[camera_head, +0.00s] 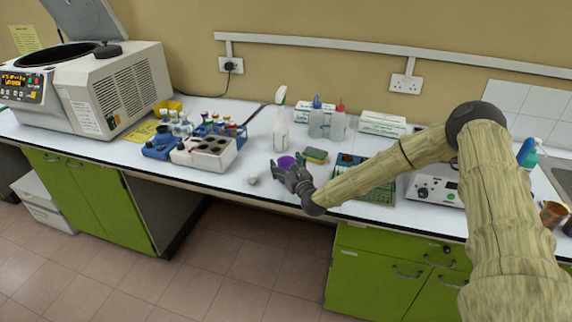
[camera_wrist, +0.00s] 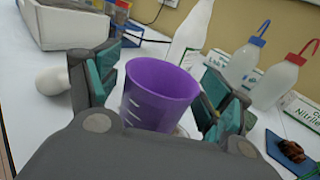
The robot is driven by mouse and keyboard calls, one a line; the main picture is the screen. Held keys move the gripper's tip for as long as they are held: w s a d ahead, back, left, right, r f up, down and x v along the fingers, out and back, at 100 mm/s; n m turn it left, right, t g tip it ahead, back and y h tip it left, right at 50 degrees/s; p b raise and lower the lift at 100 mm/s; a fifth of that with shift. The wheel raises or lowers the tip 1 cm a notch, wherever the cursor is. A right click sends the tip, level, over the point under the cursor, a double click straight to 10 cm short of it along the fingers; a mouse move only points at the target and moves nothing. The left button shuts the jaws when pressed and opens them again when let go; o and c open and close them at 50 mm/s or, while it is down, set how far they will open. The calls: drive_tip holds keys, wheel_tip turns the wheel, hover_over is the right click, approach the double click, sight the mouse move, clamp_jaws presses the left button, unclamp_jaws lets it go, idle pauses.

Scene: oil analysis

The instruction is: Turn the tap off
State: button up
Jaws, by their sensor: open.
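No tap shows in either view. Part of a sink (camera_head: 563,181) shows at the right edge of the head view, partly cut off. My gripper (camera_head: 287,173) is over the bench near its front edge. In the wrist view my gripper (camera_wrist: 168,85) is open, with one finger on each side of a purple cup (camera_wrist: 160,92) with white marks. The cup stands upright between the fingers; whether they touch it is unclear. The cup (camera_head: 286,161) also shows in the head view, partly hidden by my gripper.
A white rounded object (camera_head: 252,179) lies left of my gripper. A sponge (camera_head: 316,155), a spray bottle (camera_head: 281,128) and wash bottles (camera_head: 337,125) stand behind. A tube rack block (camera_head: 204,151) and a centrifuge (camera_head: 110,88) are left. A green-blue bottle (camera_head: 527,152) stands near the sink.

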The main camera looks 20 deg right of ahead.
drive_tip(key=s+b, duration=0.1)
drive_tip(key=s, duration=0.2)
drive_tip(key=s+b, duration=0.1)
drive_tip(key=s, duration=0.3)
drive_tip(key=s+d+b, duration=0.1)
drive_tip(key=s, duration=0.2)
drive_tip(key=shift+s+d+r, duration=0.1)
drive_tip(key=shift+s, duration=0.9)
